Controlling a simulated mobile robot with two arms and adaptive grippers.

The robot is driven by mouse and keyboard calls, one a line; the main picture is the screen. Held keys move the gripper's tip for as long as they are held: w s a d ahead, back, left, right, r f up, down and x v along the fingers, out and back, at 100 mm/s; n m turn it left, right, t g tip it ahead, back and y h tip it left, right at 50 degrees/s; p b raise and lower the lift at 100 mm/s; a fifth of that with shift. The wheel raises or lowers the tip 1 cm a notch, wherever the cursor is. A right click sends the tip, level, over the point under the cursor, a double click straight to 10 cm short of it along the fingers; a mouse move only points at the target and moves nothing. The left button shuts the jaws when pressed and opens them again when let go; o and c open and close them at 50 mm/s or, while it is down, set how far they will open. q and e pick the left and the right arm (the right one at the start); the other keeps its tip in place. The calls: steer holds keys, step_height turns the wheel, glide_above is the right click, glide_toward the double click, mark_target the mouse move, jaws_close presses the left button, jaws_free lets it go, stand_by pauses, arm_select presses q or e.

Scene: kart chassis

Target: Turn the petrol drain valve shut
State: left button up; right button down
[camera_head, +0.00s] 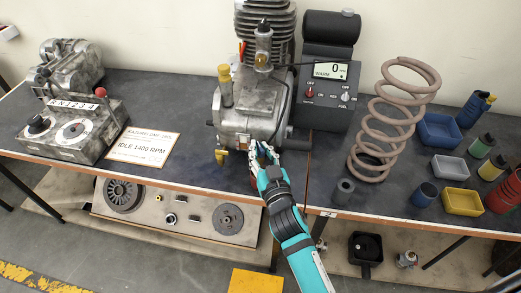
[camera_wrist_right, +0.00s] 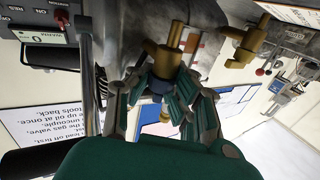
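The engine (camera_head: 250,105) stands on the dark bench top. A brass valve (camera_wrist_right: 163,58) with a dark blue collar shows between the fingers of my right gripper (camera_wrist_right: 162,88) in the right wrist view. The fingers lie on both sides of it, and I cannot tell whether they press on it. A second brass valve (camera_wrist_right: 246,44) is farther right in that view, clear of the fingers. In the head view my right gripper (camera_head: 262,153) is at the engine's lower front, right of a brass valve (camera_head: 221,156). The gripped area is hidden there. My left gripper is not in view.
A grey control box (camera_head: 75,130) and an instruction card (camera_head: 143,146) lie left of the engine. A meter panel (camera_head: 326,85), coil spring (camera_head: 385,125) and coloured trays (camera_head: 462,201) stand to the right. The bench's front edge runs below my right gripper.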

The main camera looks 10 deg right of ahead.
steer(key=c, duration=1.1)
jaws_free()
steer(key=shift+s, duration=0.1)
steer(key=shift+c, duration=0.2)
steer(key=shift+f, duration=0.1)
steer(key=s, duration=0.7)
steer(key=shift+s+d, duration=0.2)
steer(key=shift+s, duration=0.1)
